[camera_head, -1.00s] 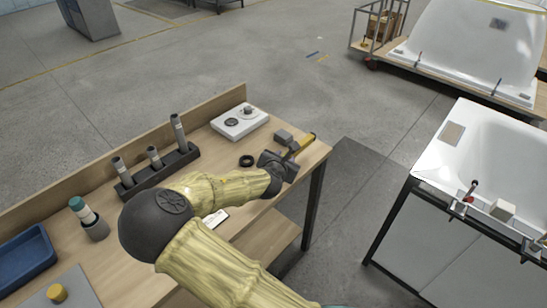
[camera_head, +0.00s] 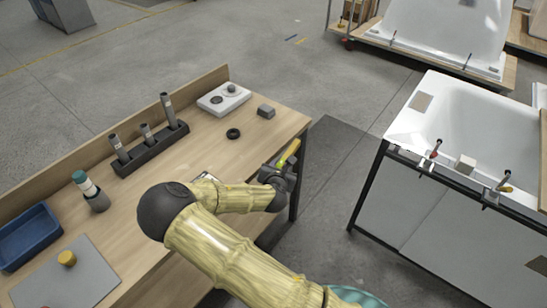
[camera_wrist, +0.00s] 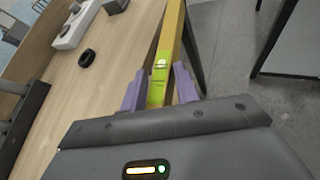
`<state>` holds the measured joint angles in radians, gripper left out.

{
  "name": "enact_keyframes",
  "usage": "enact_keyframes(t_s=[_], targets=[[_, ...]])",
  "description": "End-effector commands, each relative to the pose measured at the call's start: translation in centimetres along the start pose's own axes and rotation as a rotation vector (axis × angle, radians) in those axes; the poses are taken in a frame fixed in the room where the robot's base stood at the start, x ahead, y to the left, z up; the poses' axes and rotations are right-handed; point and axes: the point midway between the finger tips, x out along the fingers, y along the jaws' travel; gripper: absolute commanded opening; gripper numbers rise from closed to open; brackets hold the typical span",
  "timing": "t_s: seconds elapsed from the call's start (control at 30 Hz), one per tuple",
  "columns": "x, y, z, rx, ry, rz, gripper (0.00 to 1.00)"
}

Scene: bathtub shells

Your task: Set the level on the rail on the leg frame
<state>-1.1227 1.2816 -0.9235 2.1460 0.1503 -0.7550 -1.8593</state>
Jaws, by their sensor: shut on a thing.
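The level is a yellow bar with a bright green vial; it shows in the head view (camera_head: 289,152) and pointing away from me in the wrist view (camera_wrist: 173,38). My gripper (camera_head: 283,165) is shut on it, with the two purple fingers (camera_wrist: 159,88) on either side of the bar around the vial. The level appears at the bench's right front edge; its exact height is unclear. A white tub (camera_head: 465,105) stands at the right on a dark leg frame (camera_head: 369,183), with a rail (camera_head: 455,182) along its near side. The level is apart from that frame.
The wooden bench (camera_head: 215,140) carries a black ring (camera_head: 233,133), a grey block (camera_head: 266,112), a white device (camera_head: 223,99), a dark rack (camera_head: 150,148) and a blue tray (camera_head: 28,237). Clamps (camera_head: 433,153) stand along the tub's near edge. Open floor (camera_head: 335,165) separates bench and frame.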

Motion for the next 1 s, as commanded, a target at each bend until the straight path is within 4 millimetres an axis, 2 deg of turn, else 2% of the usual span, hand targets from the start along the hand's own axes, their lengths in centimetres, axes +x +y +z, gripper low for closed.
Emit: enact_keyframes(t_s=[0.23, 0.37, 0.5, 0.6, 0.77, 1.0], targets=[[0.7, -4.7, -3.1, -0.018, 0.012, 0.019, 0.02], [0.4, -8.6, -5.6, -0.027, 0.021, 0.033, 0.02], [-1.1, -13.5, -8.8, -0.028, 0.032, 0.05, 0.02], [-2.6, -16.3, -10.6, -0.025, 0.035, 0.062, 0.02], [-4.2, -18.4, -12.2, -0.019, 0.034, 0.076, 0.01], [-4.4, -18.7, -12.5, -0.017, 0.032, 0.081, 0.01]])
